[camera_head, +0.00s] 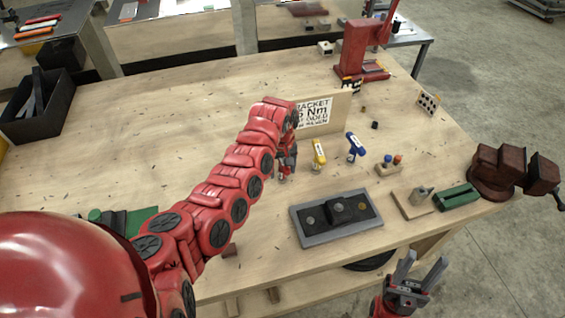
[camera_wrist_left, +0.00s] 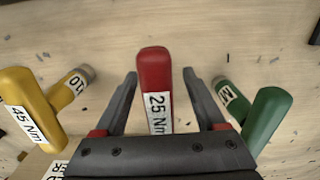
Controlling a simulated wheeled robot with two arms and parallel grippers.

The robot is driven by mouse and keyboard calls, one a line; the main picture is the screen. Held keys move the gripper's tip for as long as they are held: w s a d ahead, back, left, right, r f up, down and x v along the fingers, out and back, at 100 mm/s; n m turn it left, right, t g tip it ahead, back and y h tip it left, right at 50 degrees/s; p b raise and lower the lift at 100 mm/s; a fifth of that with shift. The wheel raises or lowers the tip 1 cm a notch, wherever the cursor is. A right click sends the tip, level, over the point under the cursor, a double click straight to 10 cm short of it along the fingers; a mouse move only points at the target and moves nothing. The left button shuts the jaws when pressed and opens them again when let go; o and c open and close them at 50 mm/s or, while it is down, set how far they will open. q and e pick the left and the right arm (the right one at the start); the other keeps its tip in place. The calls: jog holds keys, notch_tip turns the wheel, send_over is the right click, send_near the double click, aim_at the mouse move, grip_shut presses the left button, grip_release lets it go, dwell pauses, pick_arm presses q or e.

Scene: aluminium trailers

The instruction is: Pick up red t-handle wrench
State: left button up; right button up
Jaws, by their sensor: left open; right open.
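The red t-handle wrench (camera_wrist_left: 153,80), labelled 25 Nm, is between the two fingers of my left gripper (camera_wrist_left: 160,75) in the left wrist view. The fingers are apart, with a gap on each side of the red handle. In the head view my left gripper (camera_head: 287,163) is low over the middle of the bench, and the arm and gripper mostly hide the red wrench. My right gripper (camera_head: 412,272) is open and empty in front of the bench's near edge.
A yellow wrench (camera_wrist_left: 30,110) and a green wrench (camera_wrist_left: 265,118) flank the red one. A blue wrench (camera_head: 355,146) stands further right. A sign board (camera_head: 314,114) stands behind. A grey tray (camera_head: 336,214) lies in front. A red vise (camera_head: 500,170) is at right.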

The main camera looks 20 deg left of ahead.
pick_arm(q)
jog(key=shift+w+f, duration=0.1)
jog(key=shift+f, duration=0.05)
grip_shut()
dwell(1.3)
